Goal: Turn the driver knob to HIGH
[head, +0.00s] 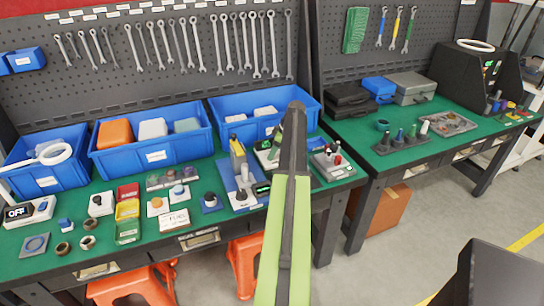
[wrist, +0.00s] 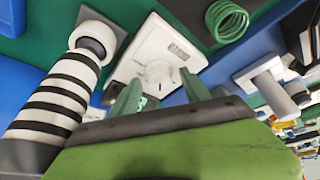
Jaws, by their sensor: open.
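A white device (wrist: 128,66) with a small display and a round white knob (wrist: 158,73) on its face shows in the middle of the wrist view. I take this knob to be the driver knob; its marks are too small to read. My gripper (wrist: 160,94) is open, its two green fingers apart just below the knob in the picture. I cannot tell whether either finger touches it. In the head view my arm covers much of the bench spot where the gripper works, so the knob is not clear there.
A black-and-white striped cylinder (wrist: 50,98) stands close on the left in the wrist view. A green coil (wrist: 227,21) lies at the top, and a grey-white fixture (wrist: 272,84) is at the right. Blue bins (head: 153,140) line the back of the green bench (head: 98,252).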

